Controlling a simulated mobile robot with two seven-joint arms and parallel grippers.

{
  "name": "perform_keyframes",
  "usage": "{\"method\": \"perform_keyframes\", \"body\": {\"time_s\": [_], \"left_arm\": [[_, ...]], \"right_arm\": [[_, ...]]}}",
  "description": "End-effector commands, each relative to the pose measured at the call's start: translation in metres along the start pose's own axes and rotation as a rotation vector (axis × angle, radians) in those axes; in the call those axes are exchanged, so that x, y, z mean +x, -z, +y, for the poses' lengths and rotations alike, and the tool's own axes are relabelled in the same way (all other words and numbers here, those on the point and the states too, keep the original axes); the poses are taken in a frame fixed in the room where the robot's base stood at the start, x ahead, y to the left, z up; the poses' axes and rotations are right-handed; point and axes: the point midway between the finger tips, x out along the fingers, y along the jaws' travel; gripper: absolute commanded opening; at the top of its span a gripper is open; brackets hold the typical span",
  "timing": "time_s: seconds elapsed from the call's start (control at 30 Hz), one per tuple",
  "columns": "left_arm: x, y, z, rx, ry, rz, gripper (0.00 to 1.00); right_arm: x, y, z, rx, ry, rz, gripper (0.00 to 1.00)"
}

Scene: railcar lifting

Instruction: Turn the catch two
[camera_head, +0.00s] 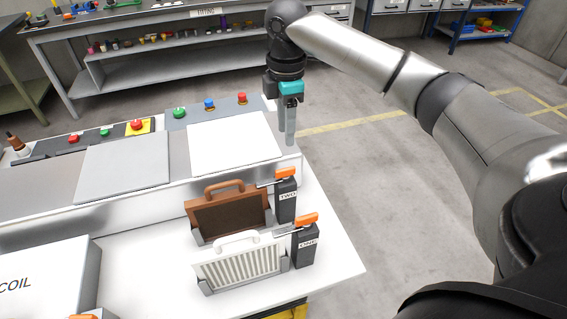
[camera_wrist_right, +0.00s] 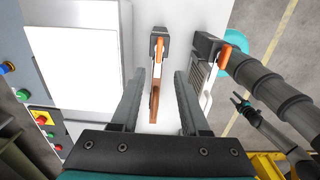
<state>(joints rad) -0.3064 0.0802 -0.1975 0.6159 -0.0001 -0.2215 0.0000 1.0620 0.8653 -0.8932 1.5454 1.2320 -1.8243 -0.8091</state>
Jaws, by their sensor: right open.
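Catch two (camera_head: 286,198) is a black post marked TWO with an orange-tipped metal lever, swung left across the top of a brown framed panel (camera_head: 228,212). Its orange-tipped lever (camera_wrist_right: 159,52) shows from above in the right wrist view. My right gripper (camera_head: 290,140) points down beyond catch two, above the bench and apart from it. In the right wrist view its two fingers (camera_wrist_right: 160,100) are open and empty, with the brown panel below between them. My left gripper is not seen in the head view.
Catch one (camera_head: 304,246), with a similar lever over a white ribbed panel (camera_head: 240,262), stands close in front of catch two. A white COIL box (camera_head: 45,278) is at left. Button panels line the back. The floor at right is clear.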

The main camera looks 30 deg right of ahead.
Motion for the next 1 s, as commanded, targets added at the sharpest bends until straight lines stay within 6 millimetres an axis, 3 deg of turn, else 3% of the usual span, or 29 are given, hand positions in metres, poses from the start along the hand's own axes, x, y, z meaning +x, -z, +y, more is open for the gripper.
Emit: {"method": "perform_keyframes", "body": {"time_s": [0.17, 0.5, 0.7, 1.0], "left_arm": [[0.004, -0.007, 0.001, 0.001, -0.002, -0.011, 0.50], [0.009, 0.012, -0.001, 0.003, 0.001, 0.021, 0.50], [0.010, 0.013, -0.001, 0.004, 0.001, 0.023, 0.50], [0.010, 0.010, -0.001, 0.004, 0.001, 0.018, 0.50]], "right_arm": [[0.043, -0.001, -0.001, -0.001, 0.004, -0.002, 0.45], [0.104, 0.000, -0.001, 0.000, 0.001, -0.002, 0.45], [0.117, 0.000, 0.000, -0.001, 0.000, -0.001, 0.45], [0.118, 0.000, 0.000, -0.001, -0.001, -0.001, 0.43]]}}
